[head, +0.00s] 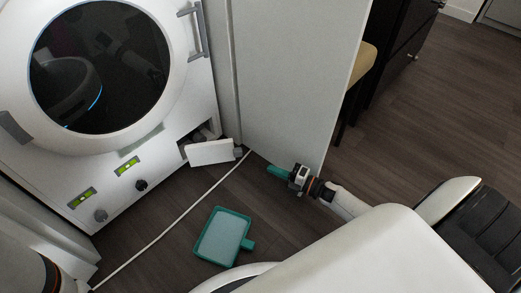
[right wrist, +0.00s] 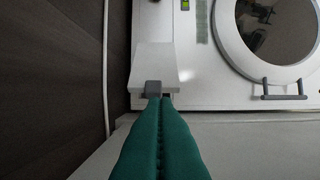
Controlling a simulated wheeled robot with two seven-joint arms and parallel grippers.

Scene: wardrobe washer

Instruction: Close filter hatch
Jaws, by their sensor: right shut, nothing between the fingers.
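The filter hatch (head: 210,153) is a small white flap at the lower right corner of the white washer (head: 115,165). It hangs open, tilted outward, with the dark opening showing behind it. My right gripper (head: 269,169) has teal fingers, shut and empty, low to the right of the hatch near the tall pale panel. In the right wrist view the fingertips (right wrist: 160,98) appear just below the grey tab (right wrist: 153,87) at the end of the hatch (right wrist: 154,62). I cannot tell whether they touch it. My left gripper is out of view.
A teal tray-like piece with a short handle (head: 207,246) lies on the dark wood floor. A thin white strip (head: 165,228) runs across the floor before the washer. A tall pale panel (head: 290,75) stands right of the washer. The washer's round door (head: 100,65) is closed.

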